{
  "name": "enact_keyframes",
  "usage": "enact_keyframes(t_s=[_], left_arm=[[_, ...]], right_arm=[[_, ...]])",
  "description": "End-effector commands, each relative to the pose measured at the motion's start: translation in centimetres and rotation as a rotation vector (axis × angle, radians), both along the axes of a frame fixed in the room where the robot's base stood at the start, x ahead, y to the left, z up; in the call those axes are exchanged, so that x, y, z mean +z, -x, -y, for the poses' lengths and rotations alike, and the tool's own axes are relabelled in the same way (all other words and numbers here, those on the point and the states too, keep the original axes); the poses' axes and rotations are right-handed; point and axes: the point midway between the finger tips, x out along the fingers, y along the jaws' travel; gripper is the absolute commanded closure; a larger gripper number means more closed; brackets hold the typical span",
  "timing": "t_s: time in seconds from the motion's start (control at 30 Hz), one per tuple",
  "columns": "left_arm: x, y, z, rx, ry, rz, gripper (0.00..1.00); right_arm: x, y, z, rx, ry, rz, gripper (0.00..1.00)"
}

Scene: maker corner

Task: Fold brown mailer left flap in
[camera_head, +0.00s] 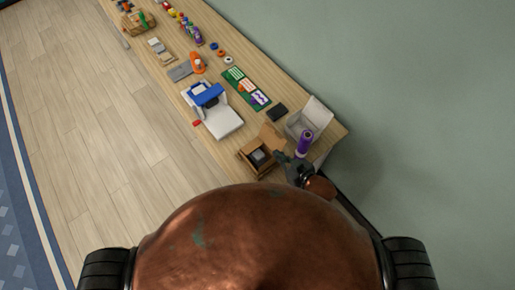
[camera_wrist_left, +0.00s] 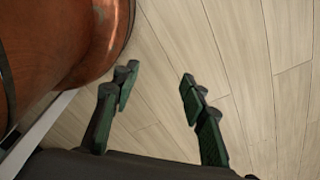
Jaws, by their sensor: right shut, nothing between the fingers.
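The brown mailer (camera_head: 244,157) is an open cardboard box near the right end of the bench in the head view. Its flaps stand up or out, and a dark grey item (camera_head: 259,157) lies inside it. My right gripper (camera_head: 280,155) is shut and empty, close to the mailer's right side; I cannot tell whether it touches a flap. My left gripper (camera_wrist_left: 158,95) shows in the left wrist view with its fingers apart, over bare floor with nothing between them. It does not show in the head view.
A purple bottle-like item (camera_head: 304,143) stands close to my right gripper, by an open white box (camera_head: 316,113). A white and blue machine (camera_head: 221,119) stands left of the mailer. A black block (camera_head: 277,112) and green mat (camera_head: 240,80) lie behind. The wall borders the bench's right.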

Motion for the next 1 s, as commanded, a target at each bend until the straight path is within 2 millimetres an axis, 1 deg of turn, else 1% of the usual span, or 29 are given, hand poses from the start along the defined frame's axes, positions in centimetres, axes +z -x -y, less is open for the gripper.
enact_keyframes(t_s=[0.03,0.1,0.27,0.47,0.7,0.77,0.8,0.9,1.0], left_arm=[[0.0,-0.1,0.0,0.0,0.0,0.001,0.6],[0.0,-0.2,0.0,0.0,0.0,0.003,0.6],[0.1,-0.8,0.0,-0.002,0.0,0.01,0.6],[0.2,-1.5,0.1,-0.003,0.001,0.019,0.6],[0.2,-1.4,0.1,-0.003,0.001,0.018,0.6],[0.2,-1.4,0.1,-0.003,0.001,0.018,0.6],[0.2,-1.3,0.1,-0.003,0.002,0.017,0.6],[0.2,-1.2,0.1,-0.003,0.002,0.016,0.6],[0.2,-1.2,0.1,-0.003,0.002,0.015,0.6]], right_arm=[[0.3,-0.1,-1.2,0.03,-0.013,0.023,1.0],[0.6,-0.1,-2.4,0.057,-0.032,0.044,1.0],[0.5,-0.7,-3.8,0.077,-0.05,0.063,1.0],[-0.9,-3.2,-5.6,0.076,-0.05,0.064,1.0],[-3.1,-6.9,-8.2,0.075,-0.049,0.062,1.0],[-3.6,-7.6,-8.8,0.075,-0.049,0.061,1.0],[-4.6,-7.2,-8.4,0.074,-0.046,0.056,1.0],[-5.9,-6.9,-8.2,0.074,-0.046,0.058,1.0],[-6.8,-6.8,-8.1,0.074,-0.047,0.06,1.0]])
